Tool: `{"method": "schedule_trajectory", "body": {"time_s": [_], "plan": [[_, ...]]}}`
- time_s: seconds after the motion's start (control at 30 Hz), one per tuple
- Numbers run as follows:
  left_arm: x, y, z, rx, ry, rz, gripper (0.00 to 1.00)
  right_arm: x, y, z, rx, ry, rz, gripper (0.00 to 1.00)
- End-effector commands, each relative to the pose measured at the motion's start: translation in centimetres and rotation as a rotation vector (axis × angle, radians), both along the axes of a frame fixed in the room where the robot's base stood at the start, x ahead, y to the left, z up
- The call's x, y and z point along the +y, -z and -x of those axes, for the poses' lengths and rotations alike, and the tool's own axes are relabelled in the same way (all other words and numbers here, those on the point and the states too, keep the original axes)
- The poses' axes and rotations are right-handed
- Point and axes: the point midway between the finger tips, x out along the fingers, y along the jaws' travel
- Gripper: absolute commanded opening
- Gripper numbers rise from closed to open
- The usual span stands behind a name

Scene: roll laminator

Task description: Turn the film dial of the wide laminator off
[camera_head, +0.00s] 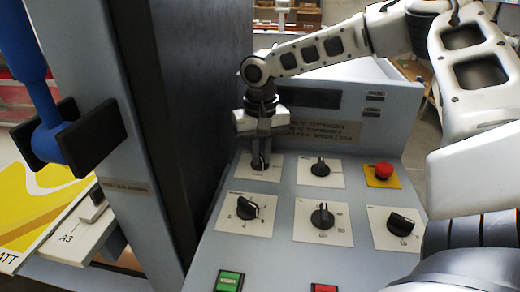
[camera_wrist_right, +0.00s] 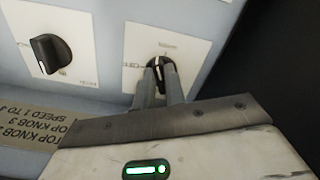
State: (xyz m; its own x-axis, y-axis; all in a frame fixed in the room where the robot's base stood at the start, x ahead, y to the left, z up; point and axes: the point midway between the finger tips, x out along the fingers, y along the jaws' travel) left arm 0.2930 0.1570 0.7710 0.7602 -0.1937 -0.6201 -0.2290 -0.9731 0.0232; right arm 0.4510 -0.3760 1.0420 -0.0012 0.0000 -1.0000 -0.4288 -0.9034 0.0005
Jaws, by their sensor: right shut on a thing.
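The control panel (camera_head: 275,190) of the laminator carries several black dials on white plates. My right gripper (camera_head: 260,160) points down onto the upper left dial and is shut on it. In the right wrist view the two fingers (camera_wrist_right: 161,88) close around this dial (camera_wrist_right: 157,66), which is mostly hidden between them. The dial's white plate (camera_head: 271,174) shows around the fingers; its small lettering is too blurred to read surely. A second upper dial (camera_head: 320,167) stands to its right, apart from the gripper. My left gripper is not in view.
A red emergency button (camera_head: 384,170) sits on a yellow plate at right. Three lower dials, one at the left (camera_head: 247,208), sit below. Green (camera_head: 229,281) and red (camera_head: 325,288) buttons line the bottom. A tall dark panel (camera_head: 195,80) rises close to the left.

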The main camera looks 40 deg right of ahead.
Motion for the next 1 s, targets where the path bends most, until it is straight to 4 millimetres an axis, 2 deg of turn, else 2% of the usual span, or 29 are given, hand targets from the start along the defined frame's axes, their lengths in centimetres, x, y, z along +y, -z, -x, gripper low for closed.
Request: {"method": "schedule_trajectory", "body": {"time_s": [1.0], "plan": [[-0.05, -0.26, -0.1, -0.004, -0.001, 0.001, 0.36, -0.62, -0.18, -0.16, -0.004, -0.923, 0.003, 0.0]]}}
